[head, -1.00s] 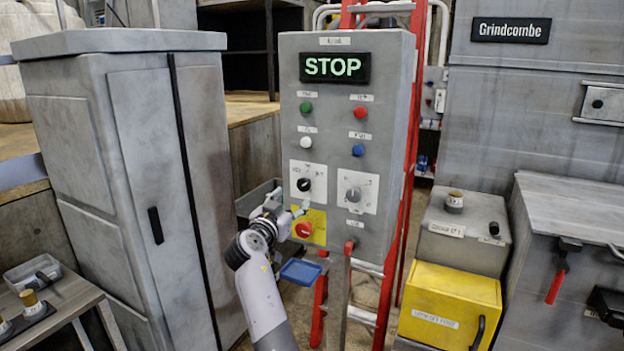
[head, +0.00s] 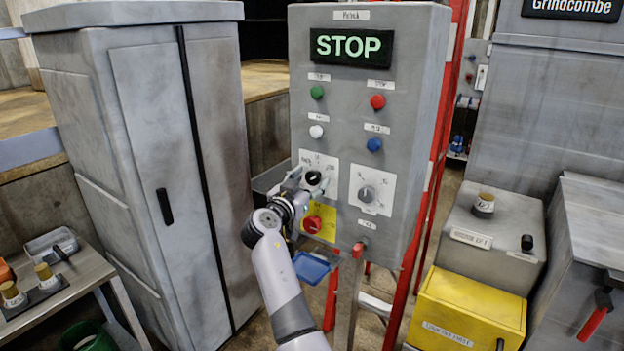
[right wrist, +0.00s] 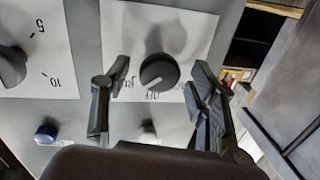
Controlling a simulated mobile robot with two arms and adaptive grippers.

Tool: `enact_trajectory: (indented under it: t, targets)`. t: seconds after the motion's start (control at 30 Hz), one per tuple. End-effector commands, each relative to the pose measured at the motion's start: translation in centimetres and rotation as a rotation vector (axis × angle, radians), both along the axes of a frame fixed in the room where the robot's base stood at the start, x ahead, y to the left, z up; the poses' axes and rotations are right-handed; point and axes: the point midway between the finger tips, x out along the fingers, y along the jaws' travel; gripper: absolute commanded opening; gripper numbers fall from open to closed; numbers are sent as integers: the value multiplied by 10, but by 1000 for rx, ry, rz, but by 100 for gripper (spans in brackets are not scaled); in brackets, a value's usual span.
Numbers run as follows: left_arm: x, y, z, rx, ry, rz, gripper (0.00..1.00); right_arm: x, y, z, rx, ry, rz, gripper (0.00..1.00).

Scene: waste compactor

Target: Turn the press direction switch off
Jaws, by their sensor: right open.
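The switch is a round black knob (head: 313,178) on a white plate at the lower left of the grey control panel (head: 335,235). In the right wrist view the knob (right wrist: 160,73) has a white pointer line slanting to the lower left, and "OFF" is printed just below it. My right gripper (head: 305,184) is at the switch plate in the head view. In the right wrist view its open fingers (right wrist: 155,82) stand on either side of the knob, with gaps showing. I cannot tell how far the fingertips are from the plate. My left gripper is out of view.
A red stop button (head: 312,224) on a yellow plate sits just below my right gripper. A grey dial (head: 366,193) is beside the switch, and coloured buttons are above. The panel display (head: 350,47) reads STOP. A grey cabinet (head: 140,130) stands at left.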

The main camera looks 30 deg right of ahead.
Motion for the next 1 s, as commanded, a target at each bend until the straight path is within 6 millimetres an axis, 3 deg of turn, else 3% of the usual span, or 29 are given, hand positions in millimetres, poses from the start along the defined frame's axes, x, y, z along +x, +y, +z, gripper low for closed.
enact_trajectory:
  t: [0.17,0.8,1.0]
  targets:
    - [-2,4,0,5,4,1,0,0,0,0,1,1,0,48]
    - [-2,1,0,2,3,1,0,0,0,0,0,0,0,6]
    - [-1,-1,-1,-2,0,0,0,0,0,0,-5,12,0,6]
